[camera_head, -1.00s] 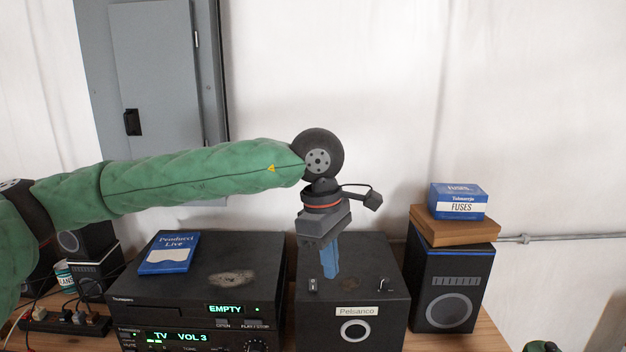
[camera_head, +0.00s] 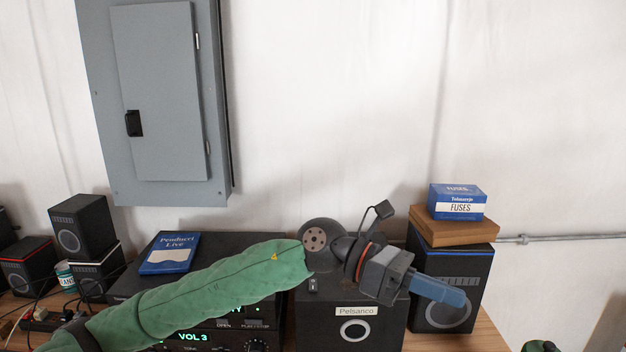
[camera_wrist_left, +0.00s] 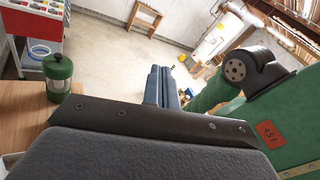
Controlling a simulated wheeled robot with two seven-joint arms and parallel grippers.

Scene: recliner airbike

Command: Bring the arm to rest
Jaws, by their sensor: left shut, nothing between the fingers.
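My left arm, in a green quilted sleeve (camera_head: 200,300), comes in low from the left in the head view. Its gripper (camera_head: 455,297) has blue fingers that lie together, with nothing between them. The fingers point right and slightly down, in front of the right-hand speaker (camera_head: 470,262). In the left wrist view the blue fingers (camera_wrist_left: 161,88) are also together and empty, with open floor beyond. My right gripper shows in neither view.
The black Pelsanco box (camera_head: 355,325) stands below my wrist. A blue fuses box (camera_head: 458,203) sits on a wooden block (camera_head: 452,231) on the speaker. A blue Penducci Live case (camera_head: 170,253) lies on the stereo. A green canister (camera_wrist_left: 58,78) stands on the wooden tabletop (camera_wrist_left: 105,92).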

